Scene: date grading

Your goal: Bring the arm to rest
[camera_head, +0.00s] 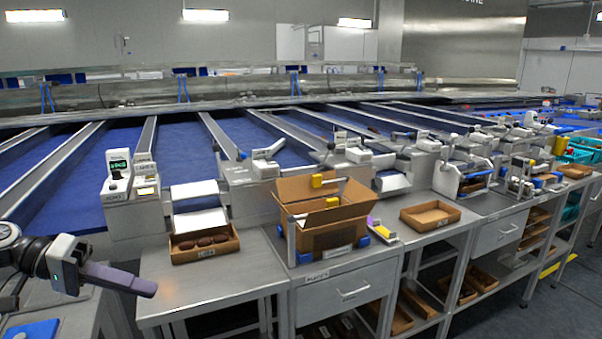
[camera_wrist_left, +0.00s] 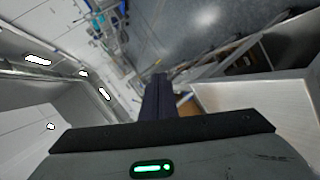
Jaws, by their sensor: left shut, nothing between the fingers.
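My left gripper (camera_head: 150,290) comes in at the lower left of the head view, in front of the near left end of the metal bench. Its dark fingers point right and are shut together with nothing between them. In the left wrist view the shut fingers (camera_wrist_left: 157,98) show as a dark bar at the middle, clear of any object. My right gripper does not show in either view.
A small tray of dates (camera_head: 205,249) sits on the metal bench (camera_head: 220,277) right of the gripper. An open cardboard box (camera_head: 330,235) and an empty shallow carton (camera_head: 430,224) stand farther right. Blue sorting lanes (camera_head: 180,142) run behind.

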